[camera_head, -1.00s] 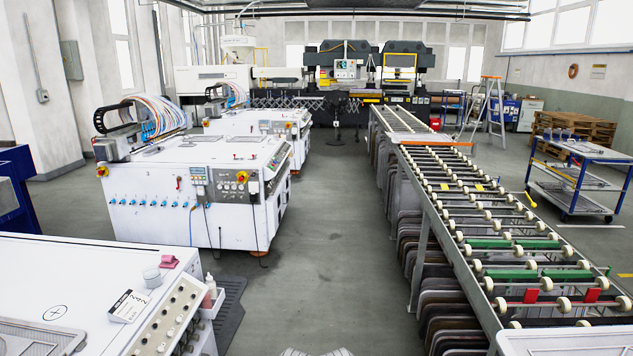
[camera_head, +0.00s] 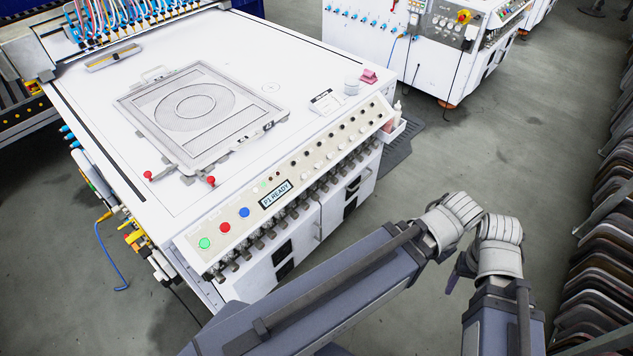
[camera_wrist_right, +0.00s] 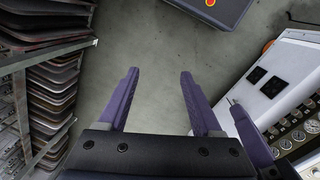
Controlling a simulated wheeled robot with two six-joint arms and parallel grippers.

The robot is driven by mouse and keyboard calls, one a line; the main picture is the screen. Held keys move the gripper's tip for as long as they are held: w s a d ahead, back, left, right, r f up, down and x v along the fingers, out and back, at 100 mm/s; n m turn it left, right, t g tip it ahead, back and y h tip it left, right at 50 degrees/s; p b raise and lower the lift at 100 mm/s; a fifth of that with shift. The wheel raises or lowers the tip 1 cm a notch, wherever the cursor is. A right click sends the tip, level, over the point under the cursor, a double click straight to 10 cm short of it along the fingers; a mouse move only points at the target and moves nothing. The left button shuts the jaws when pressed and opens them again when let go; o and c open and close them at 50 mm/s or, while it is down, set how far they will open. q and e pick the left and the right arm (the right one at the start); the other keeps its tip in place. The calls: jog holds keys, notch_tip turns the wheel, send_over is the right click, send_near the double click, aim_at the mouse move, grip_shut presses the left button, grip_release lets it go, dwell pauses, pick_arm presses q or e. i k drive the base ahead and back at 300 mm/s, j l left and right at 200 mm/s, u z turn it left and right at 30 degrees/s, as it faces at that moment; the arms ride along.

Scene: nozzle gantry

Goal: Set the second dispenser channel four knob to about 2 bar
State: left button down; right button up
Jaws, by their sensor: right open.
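A white machine (camera_head: 230,60) fills the left of the head view. Its sloped panel (camera_head: 240,215) has green, red and blue buttons, a display (camera_head: 275,194) reading "P1 READY" and rows of small knobs (camera_head: 318,166). Round gauges (camera_wrist_right: 290,140) show on a white machine in the right wrist view. Channel labels and pressure readings are too small to read; I cannot tell which knob is channel four. My right gripper (camera_wrist_right: 160,72) is open and empty over the floor, away from the panel. A purple finger at the wrist view's right seems to be my left gripper (camera_wrist_right: 248,132), mostly hidden.
Another white machine (camera_head: 400,40) with a red-and-yellow knob (camera_head: 463,17) stands behind. A flat framed plate (camera_head: 215,140) lies on the near machine's top. Racks of dark curved boards (camera_head: 600,290) stand at the right. Grey floor (camera_head: 520,130) between is clear.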

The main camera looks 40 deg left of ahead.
aim_at(259, 244)
jog(key=k+u, duration=0.1)
jog(key=u, duration=1.75)
jog(key=k+z, duration=0.2)
jog(key=z, duration=0.15)
jog(key=k+z, duration=0.2)
jog(key=z, duration=0.2)
